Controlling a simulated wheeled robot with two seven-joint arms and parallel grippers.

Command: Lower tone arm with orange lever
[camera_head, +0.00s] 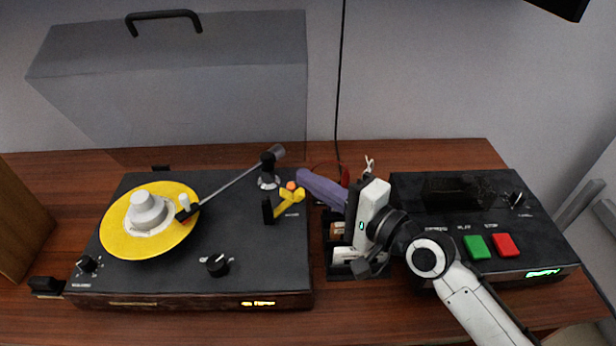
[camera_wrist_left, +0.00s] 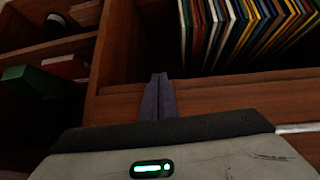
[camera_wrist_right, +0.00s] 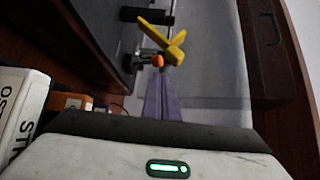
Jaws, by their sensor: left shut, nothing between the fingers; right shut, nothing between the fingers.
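The turntable (camera_head: 270,270) is on the left of the desk with a yellow record (camera_head: 120,230) on it. The tone arm (camera_head: 232,183) reaches over the record's right part; whether its head touches the record I cannot tell. Right of the tone arm's pivot is a yellow lever piece (camera_head: 286,203) with an orange knob (camera_head: 291,186); in the right wrist view the yellow piece (camera_wrist_right: 158,37) and orange knob (camera_wrist_right: 158,61) lie just beyond the fingertips. My right gripper (camera_head: 300,175) is shut and empty, close to the knob. My left gripper (camera_wrist_left: 158,78) is shut and empty, in front of a wooden shelf.
A black deck (camera_head: 440,190) with green (camera_head: 477,247) and red (camera_head: 505,245) buttons stands right. A small black holder with items (camera_head: 345,272) sits between the devices, under my right gripper. The grey lid (camera_head: 190,80) stands open. Several record sleeves (camera_wrist_left: 240,35) fill the shelf.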

